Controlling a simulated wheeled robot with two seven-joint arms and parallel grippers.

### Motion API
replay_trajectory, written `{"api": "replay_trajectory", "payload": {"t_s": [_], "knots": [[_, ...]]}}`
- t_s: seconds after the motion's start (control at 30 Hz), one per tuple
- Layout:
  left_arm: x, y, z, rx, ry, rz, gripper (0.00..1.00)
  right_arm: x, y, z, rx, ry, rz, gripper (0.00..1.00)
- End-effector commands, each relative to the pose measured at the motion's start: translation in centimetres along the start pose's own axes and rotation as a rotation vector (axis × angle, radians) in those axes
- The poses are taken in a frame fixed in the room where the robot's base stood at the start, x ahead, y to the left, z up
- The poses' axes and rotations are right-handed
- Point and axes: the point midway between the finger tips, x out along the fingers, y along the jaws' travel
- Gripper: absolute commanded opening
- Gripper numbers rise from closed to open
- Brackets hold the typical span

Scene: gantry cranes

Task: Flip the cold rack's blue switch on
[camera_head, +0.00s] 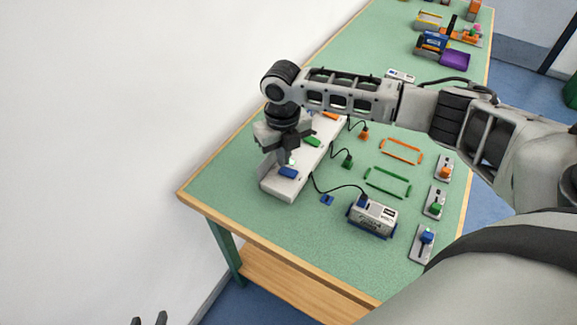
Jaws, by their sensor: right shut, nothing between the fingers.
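The pale rack strip (282,190) lies along the left side of the green table, with a blue switch (288,173) at its near end. A green switch (312,142) and an orange one (331,115) sit farther along it. My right gripper (285,160) points down over the near end, right behind the blue switch, shut and empty. I cannot tell whether it touches the switch, nor which way the switch is set. Only the fingertips of my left gripper (149,321) show at the bottom edge, apart, away from the table.
A grey container (372,215) with a blue plug and cable stands right of the strip. Blue, green and orange levers (427,237) line the right edge. Green and orange frames (388,182) lie mid-table. More items (445,45) stand at the far end. A white wall is on the left.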

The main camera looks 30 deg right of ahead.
Motion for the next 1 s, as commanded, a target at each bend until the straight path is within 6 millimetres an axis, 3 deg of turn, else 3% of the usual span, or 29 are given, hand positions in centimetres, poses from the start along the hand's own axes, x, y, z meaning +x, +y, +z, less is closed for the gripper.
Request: {"api": "replay_trajectory", "payload": {"t_s": [0.33,0.6,1.0], "knots": [[-1.9,0.1,-2.7,-0.001,0.002,0.000,0.36,-3.0,0.0,0.0,0.000,-0.001,0.001,0.00],[-1.8,0.1,-2.5,-0.001,0.002,0.000,0.36,-4.7,0.0,0.1,0.000,-0.003,0.001,0.00],[-1.8,0.1,-2.5,-0.001,0.002,0.000,0.36,-4.8,0.0,0.1,0.000,-0.002,0.001,0.00]]}}
